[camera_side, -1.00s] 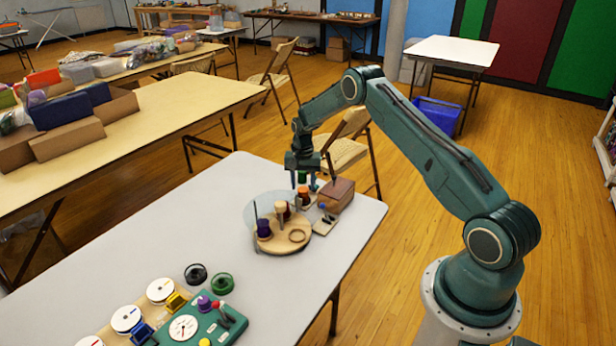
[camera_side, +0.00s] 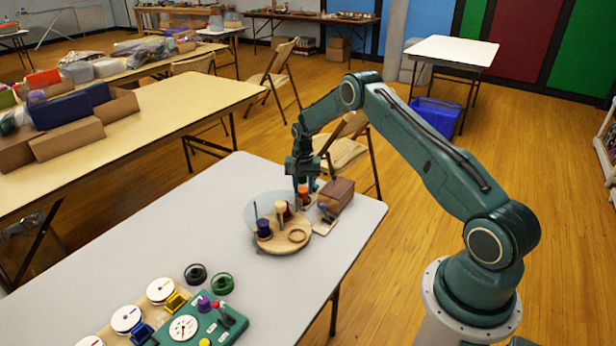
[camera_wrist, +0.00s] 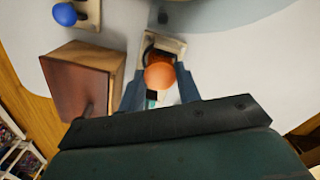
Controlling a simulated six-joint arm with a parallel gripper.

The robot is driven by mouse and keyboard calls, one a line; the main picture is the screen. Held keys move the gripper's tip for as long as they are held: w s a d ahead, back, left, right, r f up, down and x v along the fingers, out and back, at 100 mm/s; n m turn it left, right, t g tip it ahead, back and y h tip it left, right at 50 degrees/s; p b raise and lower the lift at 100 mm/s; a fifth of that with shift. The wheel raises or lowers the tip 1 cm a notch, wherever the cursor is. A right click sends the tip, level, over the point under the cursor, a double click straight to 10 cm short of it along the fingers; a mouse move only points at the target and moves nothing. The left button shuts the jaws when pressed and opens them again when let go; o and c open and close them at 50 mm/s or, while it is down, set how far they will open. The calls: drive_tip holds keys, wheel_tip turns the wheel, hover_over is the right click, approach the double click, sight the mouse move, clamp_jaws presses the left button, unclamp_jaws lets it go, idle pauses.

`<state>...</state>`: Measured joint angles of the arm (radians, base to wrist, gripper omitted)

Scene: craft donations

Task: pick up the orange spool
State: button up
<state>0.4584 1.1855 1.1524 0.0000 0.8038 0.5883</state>
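The orange spool (camera_side: 304,194) stands near the far edge of the grey table, beside the round wooden base. In the wrist view its round orange top (camera_wrist: 160,77) shows between the two fingers, above a pale square plate (camera_wrist: 172,44). My gripper (camera_side: 303,187) is low and pointing down at the spool. In the wrist view my gripper (camera_wrist: 161,82) has one finger on each side of the spool, apart from each other, with narrow gaps seeming to show. The spool's lower part is mostly hidden.
A brown box (camera_side: 337,194) stands close on the right; it also shows in the wrist view (camera_wrist: 78,82). A blue knob (camera_wrist: 65,14) is near it. The table's middle is clear.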

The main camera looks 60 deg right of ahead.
sight(303, 189)
drive_tip(key=shift+r, duration=0.2)
drive_tip(key=shift+r, duration=3.55)
